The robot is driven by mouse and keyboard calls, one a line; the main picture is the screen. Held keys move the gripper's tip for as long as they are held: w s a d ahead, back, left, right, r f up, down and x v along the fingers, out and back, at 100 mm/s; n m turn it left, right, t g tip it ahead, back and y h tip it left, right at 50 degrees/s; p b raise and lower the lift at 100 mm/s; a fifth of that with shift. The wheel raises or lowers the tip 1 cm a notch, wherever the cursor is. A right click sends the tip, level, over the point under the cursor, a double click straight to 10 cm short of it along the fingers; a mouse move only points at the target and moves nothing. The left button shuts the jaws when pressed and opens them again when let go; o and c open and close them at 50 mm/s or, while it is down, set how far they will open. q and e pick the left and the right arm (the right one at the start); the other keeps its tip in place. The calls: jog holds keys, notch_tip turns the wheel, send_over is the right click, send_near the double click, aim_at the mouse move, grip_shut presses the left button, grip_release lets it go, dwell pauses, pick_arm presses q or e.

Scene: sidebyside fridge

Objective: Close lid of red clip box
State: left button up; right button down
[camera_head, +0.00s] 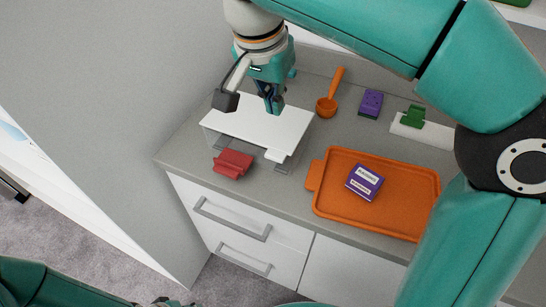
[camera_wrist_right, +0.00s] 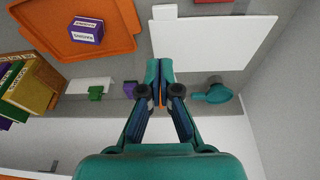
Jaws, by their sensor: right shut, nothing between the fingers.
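My right gripper (camera_head: 273,106) is shut and empty, pointing down over the lid's back part; contact is unclear. In the right wrist view, the shut fingers (camera_wrist_right: 160,68) show beside the white lid (camera_wrist_right: 213,43).
An orange tray (camera_head: 405,208) holds a purple-and-white box (camera_head: 364,182). Behind are an orange ladle (camera_head: 328,102), a purple block (camera_head: 371,104) and a green clip (camera_head: 413,116) on a white item. A grey wall panel bounds the left. My right arm crosses the counter's right side.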

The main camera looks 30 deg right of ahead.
jog(key=a, duration=0.1)
jog(key=b, duration=0.1)
send_near(273, 155)
jog(key=shift+n, duration=0.3)
jog(key=x, duration=0.6)
jog(key=shift+w+d, duration=0.1)
jog(key=shift+d, duration=0.2)
jog(key=shift+f+t, duration=0.3)
jog(key=shift+f, duration=0.3)
jog(key=shift+a+f+b, duration=0.1)
jog(key=shift+f+b, duration=0.6)
jog(key=shift+b, duration=0.05)
jog(key=shift+r, duration=0.2)
